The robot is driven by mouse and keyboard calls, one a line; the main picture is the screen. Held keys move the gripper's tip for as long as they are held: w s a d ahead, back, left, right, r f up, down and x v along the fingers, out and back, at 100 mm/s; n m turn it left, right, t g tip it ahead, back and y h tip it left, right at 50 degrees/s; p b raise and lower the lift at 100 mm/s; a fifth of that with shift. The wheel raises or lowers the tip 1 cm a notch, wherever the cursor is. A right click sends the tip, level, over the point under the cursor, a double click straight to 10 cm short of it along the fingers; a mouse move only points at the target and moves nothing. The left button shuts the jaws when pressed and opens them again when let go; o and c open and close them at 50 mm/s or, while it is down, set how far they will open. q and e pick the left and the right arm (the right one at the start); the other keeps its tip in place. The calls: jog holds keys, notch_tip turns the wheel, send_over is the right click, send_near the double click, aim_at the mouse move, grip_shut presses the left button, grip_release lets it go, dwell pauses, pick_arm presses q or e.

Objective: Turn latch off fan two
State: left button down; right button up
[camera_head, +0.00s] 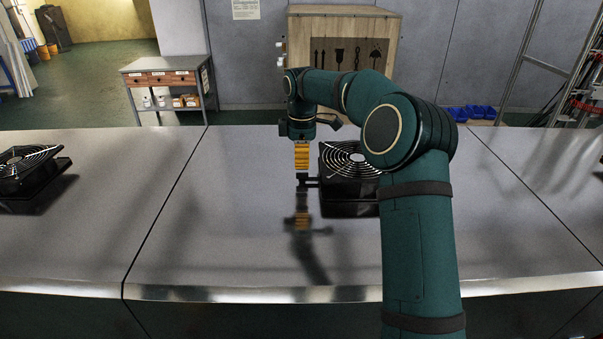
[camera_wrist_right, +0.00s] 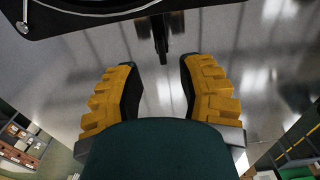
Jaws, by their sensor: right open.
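A black fan (camera_head: 350,196) with a round wire grille stands on the grey metal table, partly hidden behind my right arm. A small black latch (camera_head: 310,182) sticks out from its left side. In the right wrist view the latch (camera_wrist_right: 160,38) shows as a dark bar pointing down from the fan's black frame (camera_wrist_right: 60,22). My right gripper (camera_head: 302,166), with yellow ribbed fingers, points down just above the latch's outer end. In the wrist view the right gripper (camera_wrist_right: 158,78) is open, and the latch lines up with the gap between its fingers. Whether they touch is unclear.
Another black fan (camera_head: 32,172) sits at the left on the same table (camera_head: 220,235). The tabletop between the two fans is clear. Behind the table stand a small drawer cart (camera_head: 165,80), a wooden crate (camera_head: 345,25) and blue bins (camera_head: 470,112).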

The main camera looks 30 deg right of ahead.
jog(key=f, duration=0.3)
jog(key=shift+s+f, duration=0.2)
jog(key=shift+f, duration=0.15)
jog(key=shift+w+f, duration=0.1)
jog(key=shift+f, duration=0.5)
grip_shut()
